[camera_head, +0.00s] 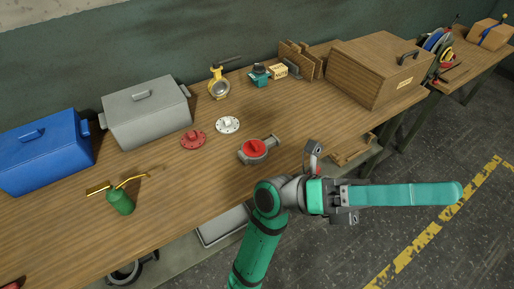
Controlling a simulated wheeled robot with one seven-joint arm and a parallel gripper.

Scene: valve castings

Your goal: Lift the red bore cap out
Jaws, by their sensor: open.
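The red bore cap (254,147) is a round red disc seated in the bore of a grey valve casting (262,157). The casting lies on the wooden bench near its front edge, with its neck pointing up and right. My gripper (328,186) is open, to the right of and below the casting in the picture, apart from the cap. Its fingers are partly hidden among my wrist parts, and I see nothing held.
A red flange (193,138) and white flange (228,125) lie left of the casting. Bench right of the casting is clear.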

